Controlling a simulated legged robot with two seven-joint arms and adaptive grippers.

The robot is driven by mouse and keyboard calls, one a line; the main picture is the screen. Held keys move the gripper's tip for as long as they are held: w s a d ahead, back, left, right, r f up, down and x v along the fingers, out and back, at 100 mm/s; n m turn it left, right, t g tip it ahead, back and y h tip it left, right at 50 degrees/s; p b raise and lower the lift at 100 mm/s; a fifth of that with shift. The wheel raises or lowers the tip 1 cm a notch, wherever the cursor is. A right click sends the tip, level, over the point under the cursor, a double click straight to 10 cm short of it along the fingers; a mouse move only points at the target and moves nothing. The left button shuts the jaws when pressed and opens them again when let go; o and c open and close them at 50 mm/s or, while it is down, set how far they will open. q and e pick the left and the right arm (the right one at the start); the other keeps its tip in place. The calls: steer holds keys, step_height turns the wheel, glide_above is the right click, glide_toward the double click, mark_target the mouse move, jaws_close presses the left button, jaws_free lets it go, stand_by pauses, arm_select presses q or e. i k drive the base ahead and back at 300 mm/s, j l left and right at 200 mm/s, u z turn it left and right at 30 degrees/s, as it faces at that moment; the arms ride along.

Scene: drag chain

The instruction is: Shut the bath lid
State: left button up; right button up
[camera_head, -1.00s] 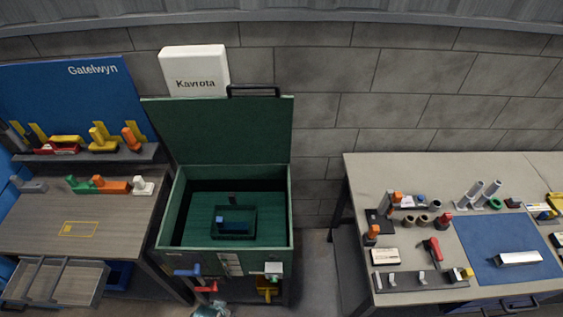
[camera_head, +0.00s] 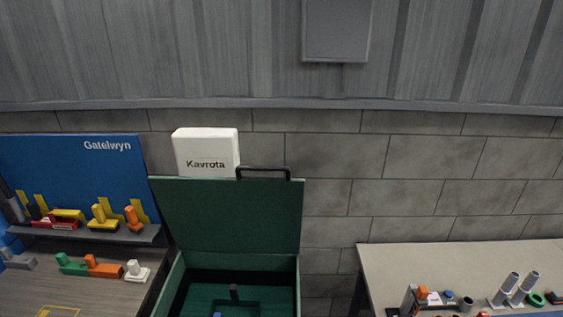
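The bath is a green box (camera_head: 172,291) standing between two benches, cut off by the bottom edge of the head view. Its green lid (camera_head: 228,217) is open and stands raised at the back of the box. A dark handle (camera_head: 263,172) sits on the lid's top edge, toward the right. Part of the inside shows, with a small dark upright piece (camera_head: 234,292) and a blue bit at the bottom edge. Neither of my grippers is in view.
A white Kavrota box (camera_head: 206,153) is behind the lid at the wall. A left bench with a blue Gatelwyn board (camera_head: 75,165) holds several colored parts. A right bench (camera_head: 440,268) holds small tools. Floor room between box and right bench is mostly out of view.

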mark_target(238, 213)
steer(key=i+l+u, duration=0.1)
steer(key=u, duration=0.35)
steer(key=i+l+u, duration=0.2)
steer(key=u, duration=0.2)
